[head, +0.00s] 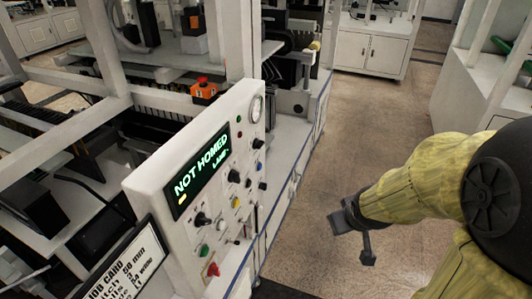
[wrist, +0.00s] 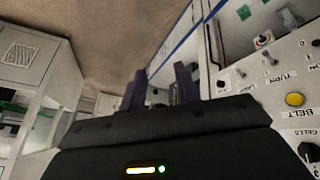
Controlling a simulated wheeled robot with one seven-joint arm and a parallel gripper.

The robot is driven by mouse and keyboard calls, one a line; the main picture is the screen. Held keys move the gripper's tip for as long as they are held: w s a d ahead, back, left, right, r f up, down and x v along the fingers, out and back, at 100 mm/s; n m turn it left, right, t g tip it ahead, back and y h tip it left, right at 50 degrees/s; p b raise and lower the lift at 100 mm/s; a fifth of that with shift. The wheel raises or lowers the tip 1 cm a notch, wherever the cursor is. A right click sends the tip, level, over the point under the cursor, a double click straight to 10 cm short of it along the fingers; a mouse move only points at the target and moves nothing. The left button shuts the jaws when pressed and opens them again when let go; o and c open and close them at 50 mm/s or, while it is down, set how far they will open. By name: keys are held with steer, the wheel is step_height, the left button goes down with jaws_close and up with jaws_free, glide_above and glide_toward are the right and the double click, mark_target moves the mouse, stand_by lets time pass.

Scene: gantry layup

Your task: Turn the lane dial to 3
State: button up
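The white control panel (head: 178,158) stands left of centre in the head view, with a green-lit display (head: 202,165) reading "NOT HOMED" and a smaller, unclear line below. Several black knobs are on its face, including a larger one (head: 203,219) at lower left and another (head: 234,176) near the middle. I cannot tell which is the lane dial, or its setting. My gripper (head: 355,237) is out over the floor, right of the panel and apart from it. In the wrist view its two fingers (wrist: 160,88) are spread with nothing between them.
The panel also carries a yellow button (wrist: 294,99), a red knob (head: 212,270) and a gauge (head: 256,108). A job card (head: 122,262) stands at lower left. An orange box with a red button (head: 204,90) sits behind. Floor (head: 335,130) between panel and right-hand cabinet is clear.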

mark_target(262, 146)
steer(key=w+a+r+n+t+y+b, duration=0.25)
steer(key=w+n+t+y+b, duration=0.35)
steer(key=w+n, duration=0.5)
steer(key=s+a+r+n+y+b, duration=0.2)
steer(key=n+y, duration=0.6)
steer(key=n, duration=0.5)
steer(key=s+a+r, duration=0.1)
steer(key=a+r, duration=0.1)
steer(key=a, duration=0.1)
steer(key=shift+s, duration=0.15)
steer(key=shift+a, duration=0.1)
steer(key=p+x, duration=0.6)
steer(key=x, duration=1.1)
steer(key=shift+w, duration=0.25)
